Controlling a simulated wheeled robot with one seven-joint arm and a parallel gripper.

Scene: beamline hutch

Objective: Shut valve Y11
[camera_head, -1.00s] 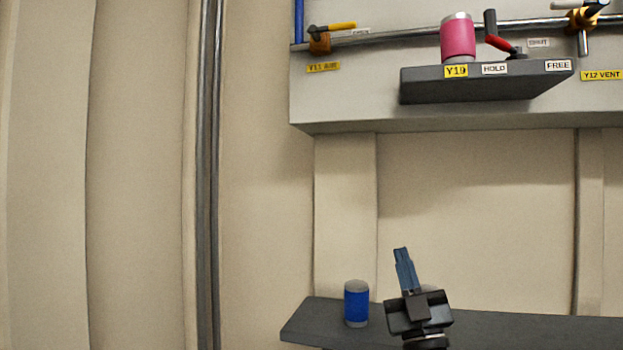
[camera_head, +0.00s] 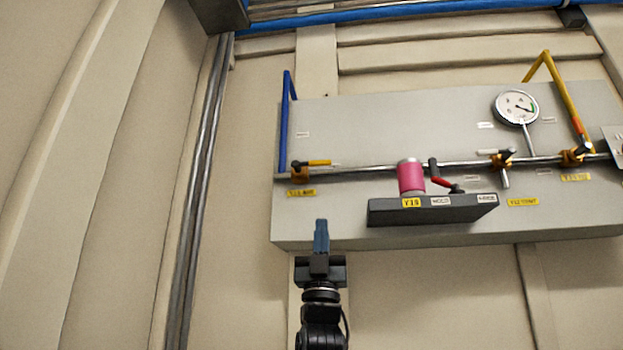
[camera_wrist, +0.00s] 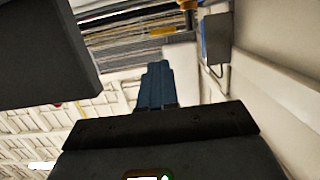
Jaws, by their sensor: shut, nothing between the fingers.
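Valve Y11 is at the left end of the panel pipe. It has an orange-brown body (camera_head: 299,173) and a yellow handle (camera_head: 318,162) that points right, roughly along the pipe. The yellow Y11 label (camera_head: 301,193) is below it, its text blurred. My gripper (camera_head: 321,222) is shut and empty, its blue fingers pointing up. In the picture it is below and slightly right of the valve, with a visible gap. The wrist view shows the shut fingers (camera_wrist: 156,68); a yellow piece and an orange-brown part near the top seem to belong to the valve area.
A dark ledge (camera_head: 432,216) labelled Y19, HOLD and FREE sticks out right of my gripper. A pink canister (camera_head: 411,178) and a red-handled lever (camera_head: 440,182) are there. Blue pipe (camera_head: 284,125) rises at left. A gauge (camera_head: 517,107) and other yellow-labelled valves are further right.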

